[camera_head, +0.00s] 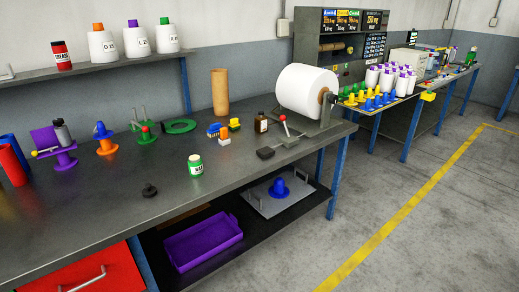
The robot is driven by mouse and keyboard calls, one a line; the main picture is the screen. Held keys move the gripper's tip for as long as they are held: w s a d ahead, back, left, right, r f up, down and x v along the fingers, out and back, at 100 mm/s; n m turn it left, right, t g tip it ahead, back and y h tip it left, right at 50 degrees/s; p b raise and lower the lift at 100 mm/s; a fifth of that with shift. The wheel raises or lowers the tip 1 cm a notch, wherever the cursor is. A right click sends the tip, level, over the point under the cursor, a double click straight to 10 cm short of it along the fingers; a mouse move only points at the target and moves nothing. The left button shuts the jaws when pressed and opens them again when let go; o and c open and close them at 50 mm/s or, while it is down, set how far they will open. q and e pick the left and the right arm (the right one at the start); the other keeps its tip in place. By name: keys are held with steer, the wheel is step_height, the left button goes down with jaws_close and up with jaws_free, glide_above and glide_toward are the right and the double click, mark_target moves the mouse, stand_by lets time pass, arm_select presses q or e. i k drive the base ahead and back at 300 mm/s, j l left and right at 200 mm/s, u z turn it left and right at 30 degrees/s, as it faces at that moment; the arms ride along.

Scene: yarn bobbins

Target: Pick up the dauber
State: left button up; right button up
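I cannot tell for sure which thing is the dauber. A small dark knob-shaped thing (149,191) stands near the front of the grey workbench (95,225). A green jar (195,166) with a white label and pale lid stands to its right and farther back. A brown bottle (261,123) with a dark cap and white label stands farther right, by the big white roll (306,90). Neither of my grippers is in view.
A purple spool stand (64,160), an orange cone (106,146) and a green ring (181,126) stand at the back left. A purple tray (203,242) lies on the lower shelf. The bench's front left is clear.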

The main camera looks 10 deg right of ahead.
mark_target(224, 135)
steer(key=i+l+u, duration=0.45)
steer(key=i+l, duration=0.25)
steer(key=i, duration=0.15)
